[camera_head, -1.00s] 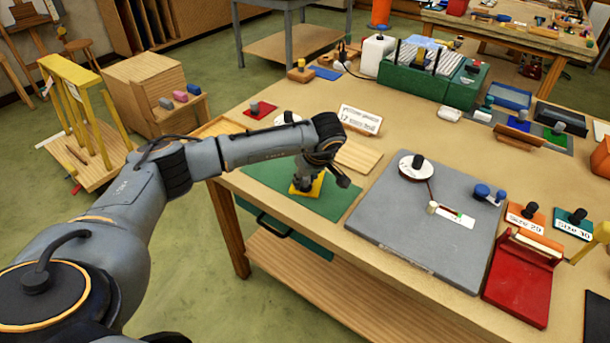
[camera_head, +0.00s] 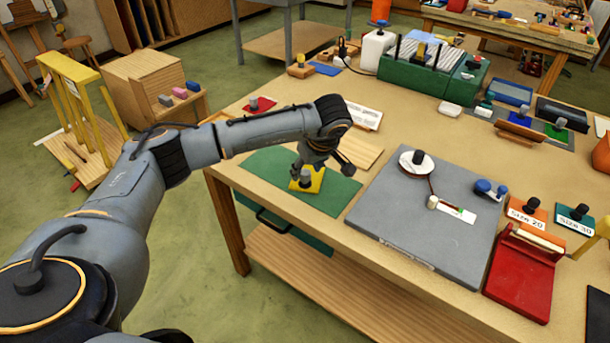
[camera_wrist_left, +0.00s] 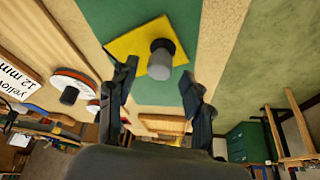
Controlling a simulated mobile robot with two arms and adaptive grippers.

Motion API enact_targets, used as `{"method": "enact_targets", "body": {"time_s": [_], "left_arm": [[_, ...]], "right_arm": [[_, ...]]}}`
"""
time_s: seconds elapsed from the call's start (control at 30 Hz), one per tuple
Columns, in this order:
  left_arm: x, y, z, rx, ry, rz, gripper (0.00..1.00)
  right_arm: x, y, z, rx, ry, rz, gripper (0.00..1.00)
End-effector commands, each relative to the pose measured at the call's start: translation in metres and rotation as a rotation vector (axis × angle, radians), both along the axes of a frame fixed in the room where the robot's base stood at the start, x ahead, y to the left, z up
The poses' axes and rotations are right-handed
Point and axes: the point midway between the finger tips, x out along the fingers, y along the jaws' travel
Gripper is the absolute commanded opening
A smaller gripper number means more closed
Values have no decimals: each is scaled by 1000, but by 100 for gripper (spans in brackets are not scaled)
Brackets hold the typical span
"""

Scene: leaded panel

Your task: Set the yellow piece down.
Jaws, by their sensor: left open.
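The yellow piece (camera_head: 308,180) is a flat yellow square with a grey and black knob standing on it. It lies flat on the green mat (camera_head: 336,194) near the table's front left edge. My left gripper (camera_head: 312,163) is just above the knob, its fingers spread. In the left wrist view the yellow piece (camera_wrist_left: 140,48) lies on the green mat (camera_wrist_left: 100,12), and the open fingers of my left gripper (camera_wrist_left: 158,88) are apart from the knob, with nothing between them. My right gripper is not in view.
To the right of the mat is a grey board (camera_head: 420,228) with a white reel (camera_head: 413,163). A red piece (camera_head: 262,105) with a knob is behind my left arm. A sign (camera_head: 364,116) and a pale wooden board (camera_head: 360,152) are behind the mat.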

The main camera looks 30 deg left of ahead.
Motion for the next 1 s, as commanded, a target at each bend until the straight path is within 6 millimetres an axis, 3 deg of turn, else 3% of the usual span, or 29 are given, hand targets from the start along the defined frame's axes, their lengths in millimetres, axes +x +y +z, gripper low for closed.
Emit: {"method": "enact_targets", "body": {"time_s": [0.2, 0.4, 0.6, 1.0], "left_arm": [[-8, -17, 44, -1, -7, -3, 51], [-14, -27, 71, -1, -4, -1, 51], [-16, -30, 81, 0, -2, 0, 51], [-16, -30, 81, 0, -1, 0, 51]], "right_arm": [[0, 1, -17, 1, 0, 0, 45], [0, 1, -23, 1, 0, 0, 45], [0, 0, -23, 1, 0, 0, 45], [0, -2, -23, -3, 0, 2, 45]]}}
